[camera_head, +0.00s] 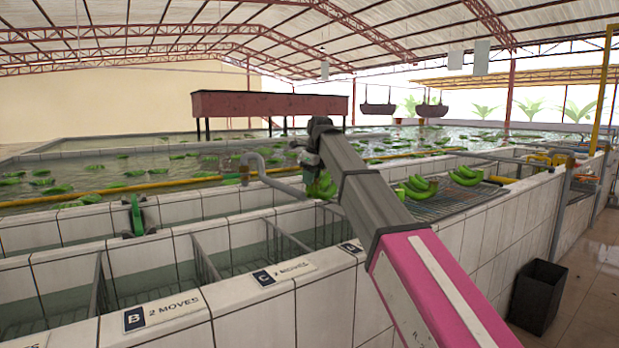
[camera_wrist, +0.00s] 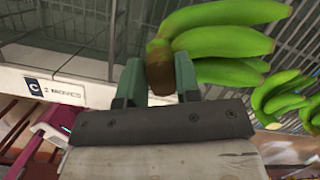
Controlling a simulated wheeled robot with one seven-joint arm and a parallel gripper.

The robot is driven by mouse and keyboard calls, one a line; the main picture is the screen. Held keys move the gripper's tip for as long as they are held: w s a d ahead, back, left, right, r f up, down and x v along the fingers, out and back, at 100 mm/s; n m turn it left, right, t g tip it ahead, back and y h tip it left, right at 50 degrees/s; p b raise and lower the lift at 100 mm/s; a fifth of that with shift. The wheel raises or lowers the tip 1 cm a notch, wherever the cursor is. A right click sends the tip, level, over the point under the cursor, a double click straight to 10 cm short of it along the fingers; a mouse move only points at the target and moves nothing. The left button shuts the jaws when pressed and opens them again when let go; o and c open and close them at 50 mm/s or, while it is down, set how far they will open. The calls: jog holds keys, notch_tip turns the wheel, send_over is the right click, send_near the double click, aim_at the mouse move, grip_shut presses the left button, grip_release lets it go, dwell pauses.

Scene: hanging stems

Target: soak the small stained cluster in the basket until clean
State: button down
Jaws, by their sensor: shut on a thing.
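My gripper (camera_wrist: 160,84) is shut on the brown crown of a green banana cluster (camera_wrist: 226,42) in the wrist view. The fingers sit on either side of the crown, and the bananas extend to the right. In the head view the held cluster (camera_head: 322,187) hangs below the wrist, partly hidden by my arm, near the rear basins. Whether stains remain on its fruit is not clear. Wire baskets (camera_head: 205,262) stand in the water basins; wire bars also show below the cluster in the wrist view (camera_wrist: 68,22).
Other green clusters (camera_head: 415,187) (camera_head: 467,175) lie on a metal rack at right. Tiled walls carry signs B (camera_head: 162,312) and C (camera_head: 286,271), both reading "2 MOVES". A green object (camera_head: 134,216) sits on a basin wall. A black bin (camera_head: 538,296) stands on the floor.

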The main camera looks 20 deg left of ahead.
notch_tip(320, 180, down, 26)
jog(key=shift+r, duration=0.2)
dwell(1.7)
jog(key=shift+f, duration=0.6)
dwell(4.4)
